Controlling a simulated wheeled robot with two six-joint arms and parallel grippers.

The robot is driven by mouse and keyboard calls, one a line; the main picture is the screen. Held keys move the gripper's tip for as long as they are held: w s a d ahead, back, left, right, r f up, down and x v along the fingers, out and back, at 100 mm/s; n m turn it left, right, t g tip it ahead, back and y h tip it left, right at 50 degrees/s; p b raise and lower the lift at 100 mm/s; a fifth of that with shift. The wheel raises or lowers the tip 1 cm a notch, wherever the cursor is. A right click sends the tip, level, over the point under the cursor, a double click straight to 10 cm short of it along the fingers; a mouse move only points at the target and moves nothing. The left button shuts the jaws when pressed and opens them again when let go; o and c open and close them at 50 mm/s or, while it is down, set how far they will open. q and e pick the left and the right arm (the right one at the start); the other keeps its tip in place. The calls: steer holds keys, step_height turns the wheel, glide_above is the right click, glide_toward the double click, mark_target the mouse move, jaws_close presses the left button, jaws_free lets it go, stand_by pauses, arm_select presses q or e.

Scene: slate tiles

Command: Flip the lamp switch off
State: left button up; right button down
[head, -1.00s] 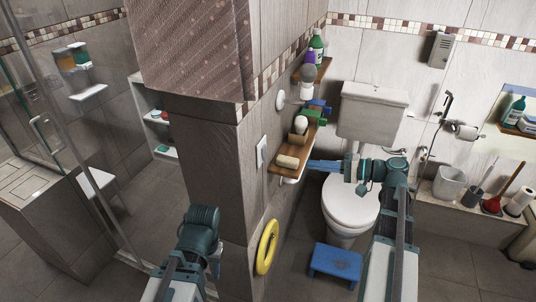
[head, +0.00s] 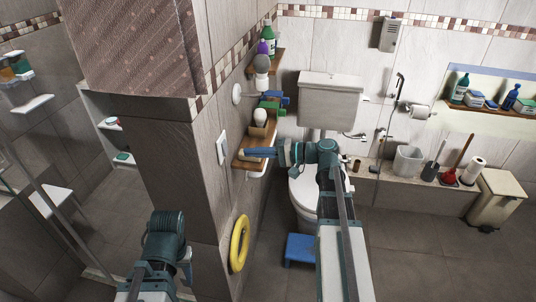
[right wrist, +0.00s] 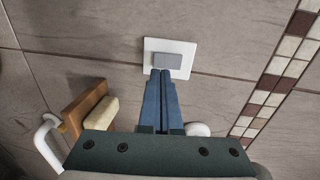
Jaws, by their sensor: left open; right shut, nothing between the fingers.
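The lamp switch (head: 222,147) is a white plate on the side wall of the tiled pillar. In the right wrist view its grey rocker (right wrist: 168,61) sits in the middle of the white plate. My right gripper (head: 246,153) is shut and empty, pointing left toward the switch. In the right wrist view its blue fingertips (right wrist: 160,73) overlap the lower edge of the rocker; I cannot tell whether they touch it. My left gripper (head: 186,265) is open and low in front of the pillar, away from the switch; its fingers are hardly visible.
A wooden shelf (head: 246,160) with a bulb-like white item (head: 260,117) and a green item (head: 270,108) is close to my right fingers. A yellow ring (head: 239,243) hangs below. The toilet (head: 330,102) and blue stool (head: 300,248) are behind my right arm.

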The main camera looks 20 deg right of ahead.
mark_target(227, 152)
steer(key=shift+b+x, duration=0.3)
steer(key=shift+x, duration=2.45)
steer(key=y+b, duration=0.1)
steer(key=b, duration=0.2)
steer(key=shift+w+a+f+t, duration=0.15)
steer(key=shift+a+t, duration=0.1)
steer(key=shift+t, duration=0.15)
steer(key=shift+f, duration=0.1)
